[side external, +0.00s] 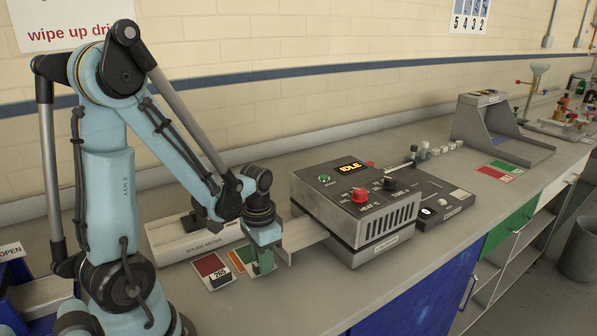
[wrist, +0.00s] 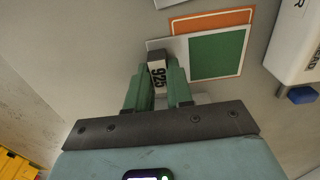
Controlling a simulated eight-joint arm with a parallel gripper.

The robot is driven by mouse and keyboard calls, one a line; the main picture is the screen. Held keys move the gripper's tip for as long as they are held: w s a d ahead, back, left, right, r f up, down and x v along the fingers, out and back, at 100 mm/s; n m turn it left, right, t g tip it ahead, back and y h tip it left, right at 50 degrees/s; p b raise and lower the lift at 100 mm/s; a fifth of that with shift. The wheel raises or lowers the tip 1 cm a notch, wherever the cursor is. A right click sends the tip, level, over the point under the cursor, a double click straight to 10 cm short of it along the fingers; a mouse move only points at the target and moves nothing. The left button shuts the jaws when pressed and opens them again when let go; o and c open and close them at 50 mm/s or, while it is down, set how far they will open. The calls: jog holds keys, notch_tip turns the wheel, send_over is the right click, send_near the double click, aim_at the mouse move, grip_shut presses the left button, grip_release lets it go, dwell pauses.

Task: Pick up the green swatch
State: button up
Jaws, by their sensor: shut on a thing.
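The green swatch (wrist: 217,53) is a green square on a pale card, with a dark block labelled 925 (wrist: 157,72) at its near left end in the wrist view. My gripper (wrist: 160,85) has its two green fingers shut on that block. In the side external view my gripper (side external: 262,266) is low over the bench, right of the red swatch (side external: 212,268). There it hides most of the green swatch. I cannot tell whether the card touches the bench.
An orange swatch (wrist: 211,20) lies partly under or behind the green one. The grey dryer box (side external: 360,215), showing IDLE, stands close right of my gripper with its pale tray (side external: 302,233) reaching toward it. A white solids meter (side external: 190,237) stands behind.

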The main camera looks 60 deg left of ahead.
grip_shut()
jog(key=shift+r, duration=0.7)
jog(key=r, duration=0.3)
jog(key=shift+d, duration=0.4)
jog(key=s+d+r, duration=0.2)
jog(key=d+r, duration=0.4)
jog(key=d, duration=0.4)
jog(key=w+a+m, duration=0.3)
jog(key=a+m, duration=0.3)
jog(key=m, duration=0.3)
jog(key=w+a+r+m, duration=0.1)
jog(key=w+a+m, duration=0.3)
jog(key=m, duration=0.5)
jog(key=shift+a+r, duration=0.25)
jog(key=shift+a, duration=1.15)
jog(key=shift+f, duration=0.1)
